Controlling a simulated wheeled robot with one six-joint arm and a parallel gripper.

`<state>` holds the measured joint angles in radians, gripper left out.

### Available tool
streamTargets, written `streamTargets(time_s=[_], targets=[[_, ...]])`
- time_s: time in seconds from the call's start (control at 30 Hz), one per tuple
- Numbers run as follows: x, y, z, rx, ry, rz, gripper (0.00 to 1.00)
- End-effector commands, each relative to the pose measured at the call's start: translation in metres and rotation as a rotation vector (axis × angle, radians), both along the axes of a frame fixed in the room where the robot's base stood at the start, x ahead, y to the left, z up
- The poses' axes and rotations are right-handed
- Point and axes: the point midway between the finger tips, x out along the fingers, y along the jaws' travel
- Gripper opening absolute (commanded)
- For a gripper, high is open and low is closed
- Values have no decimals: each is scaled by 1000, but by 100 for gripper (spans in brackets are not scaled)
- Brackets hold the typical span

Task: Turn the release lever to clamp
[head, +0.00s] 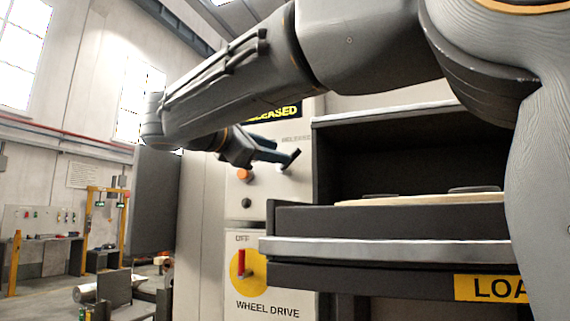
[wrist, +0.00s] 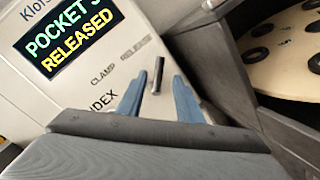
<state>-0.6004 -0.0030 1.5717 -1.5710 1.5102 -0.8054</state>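The release lever (wrist: 158,76) is a short dark bar on the pale control panel, just below the word RELEASE. The word CLAMP is to its left. In the head view the lever (head: 291,159) is tilted, its upper end to the right. My gripper (wrist: 156,92) is open, with one blue finger on each side of the lever. A gap shows on both sides, and I see no contact. In the head view my gripper (head: 272,150) reaches the panel from the left and partly hides it. The display (wrist: 71,41) reads POCKET and RELEASED; its number is unclear.
An orange button (head: 244,175) and a dark knob (head: 246,202) sit below the lever. A red switch on a yellow disc (head: 240,270) is marked WHEEL DRIVE. The dark loading bay and its ledge (head: 400,252) stand close on the right. A dark panel (head: 156,200) stands left.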

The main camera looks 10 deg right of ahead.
Motion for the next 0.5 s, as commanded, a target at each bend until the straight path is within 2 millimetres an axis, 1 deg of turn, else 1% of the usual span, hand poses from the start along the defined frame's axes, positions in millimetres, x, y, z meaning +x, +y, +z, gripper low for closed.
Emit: streamTargets(time_s=[0.17,0.5], targets=[[7,-10,1,-1,1,-3,32],[37,-45,1,-1,2,6,32]])
